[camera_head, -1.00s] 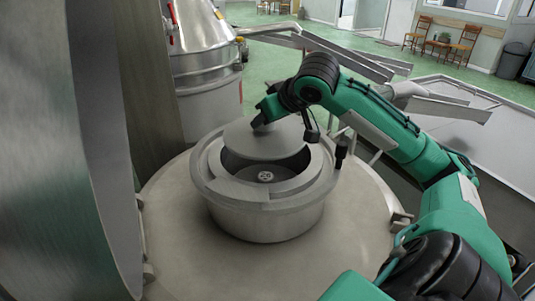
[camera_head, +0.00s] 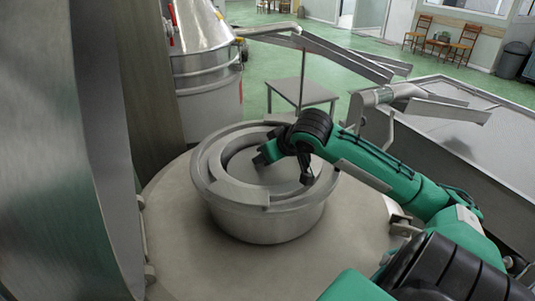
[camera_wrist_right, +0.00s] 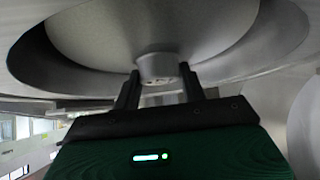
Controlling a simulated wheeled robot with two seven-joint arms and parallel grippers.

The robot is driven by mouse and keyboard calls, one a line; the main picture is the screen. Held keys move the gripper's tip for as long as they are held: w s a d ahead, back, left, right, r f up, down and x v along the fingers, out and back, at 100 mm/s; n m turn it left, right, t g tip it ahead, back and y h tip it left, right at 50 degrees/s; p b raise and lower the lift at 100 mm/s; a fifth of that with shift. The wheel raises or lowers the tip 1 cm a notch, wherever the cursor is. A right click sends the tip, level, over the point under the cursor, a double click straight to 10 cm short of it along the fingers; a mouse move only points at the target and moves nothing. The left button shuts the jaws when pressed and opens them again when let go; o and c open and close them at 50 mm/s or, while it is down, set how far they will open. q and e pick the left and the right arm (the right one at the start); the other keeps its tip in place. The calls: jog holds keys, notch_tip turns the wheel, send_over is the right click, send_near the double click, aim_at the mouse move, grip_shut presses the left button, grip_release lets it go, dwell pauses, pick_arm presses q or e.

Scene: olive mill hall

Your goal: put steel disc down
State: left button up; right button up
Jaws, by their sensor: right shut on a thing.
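The grey steel disc (camera_head: 243,167) is level inside the round opening of the steel pot (camera_head: 262,226); I cannot tell whether it rests on anything there. My right gripper (camera_head: 262,156) reaches over the pot's rim from the right and is shut on the disc. In the right wrist view the disc (camera_wrist_right: 150,28) fills the top, and the gripper's two dark fingers (camera_wrist_right: 160,88) hold its short round knob (camera_wrist_right: 157,68). The pot's ring (camera_wrist_right: 55,62) surrounds the disc there. My left gripper is not in view.
The pot stands on a wide round steel top (camera_head: 185,240). A tall steel wall (camera_head: 60,180) closes off the left. A steel cone vessel (camera_head: 205,65), a small grey table (camera_head: 300,92) and metal chutes (camera_head: 345,55) stand behind. A large steel tank (camera_head: 460,125) is at the right.

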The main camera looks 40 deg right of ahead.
jog(key=shift+f, duration=0.1)
jog(key=shift+f, duration=0.5)
jog(key=o, duration=1.3)
jog(key=shift+f, duration=0.1)
jog(key=shift+c, duration=0.2)
jog(key=shift+r, duration=0.55)
jog(key=shift+s+r, duration=0.25)
jog(key=b+v, duration=0.3)
jog(key=v, duration=0.8)
jog(key=shift+s+r, duration=0.15)
jog(key=shift+r, duration=0.05)
